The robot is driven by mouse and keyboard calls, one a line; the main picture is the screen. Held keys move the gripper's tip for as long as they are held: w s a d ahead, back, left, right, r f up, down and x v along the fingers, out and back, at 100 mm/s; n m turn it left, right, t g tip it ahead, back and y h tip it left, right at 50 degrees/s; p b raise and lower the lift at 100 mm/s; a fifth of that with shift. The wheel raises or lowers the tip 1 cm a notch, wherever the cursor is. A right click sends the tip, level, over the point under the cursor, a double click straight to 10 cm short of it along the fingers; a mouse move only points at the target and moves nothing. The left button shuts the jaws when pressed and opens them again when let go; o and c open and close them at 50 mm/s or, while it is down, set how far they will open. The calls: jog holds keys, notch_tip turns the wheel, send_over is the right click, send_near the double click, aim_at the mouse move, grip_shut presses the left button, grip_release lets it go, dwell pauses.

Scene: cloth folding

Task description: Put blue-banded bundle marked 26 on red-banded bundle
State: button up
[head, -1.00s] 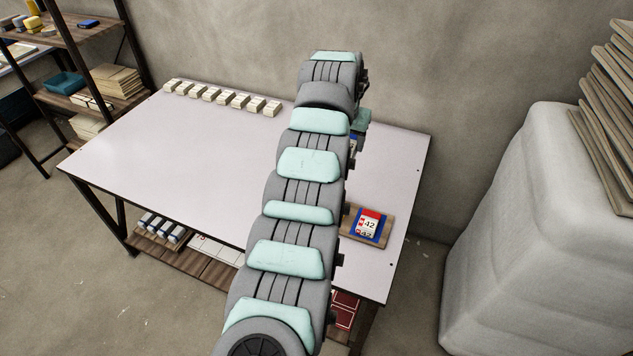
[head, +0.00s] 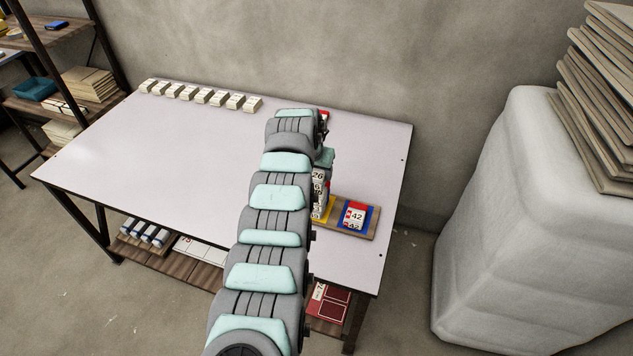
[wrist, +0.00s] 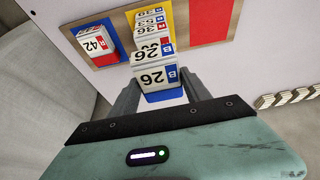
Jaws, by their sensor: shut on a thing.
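My gripper (wrist: 160,88) is shut on the blue-banded bundle marked 26 (wrist: 152,76), a white block with a blue end band. In the head view the 26 bundle (head: 318,176) shows just right of my arm, which hides most of the gripper. Beyond it in the wrist view is a stack of numbered bundles (wrist: 152,31) on a yellow patch, with red and blue bands showing. I cannot tell whether the held bundle touches this stack. A red-banded bundle marked 42 (wrist: 94,42) sits on the neighbouring blue patch; it also shows in the head view (head: 356,216).
The wooden board (head: 374,226) carries the patches; its red patch (wrist: 207,18) looks bare in the wrist view. A row of several white bundles (head: 200,95) lines the table's back edge. The left of the table (head: 150,160) is clear. A large pale wrapped block (head: 500,200) stands to the right.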

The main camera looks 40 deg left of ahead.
aim_at(317, 180)
jog(key=shift+f+b, duration=0.9)
jog(key=shift+f, duration=1)
jog(key=shift+f, duration=0.15)
jog(key=o, duration=1.4)
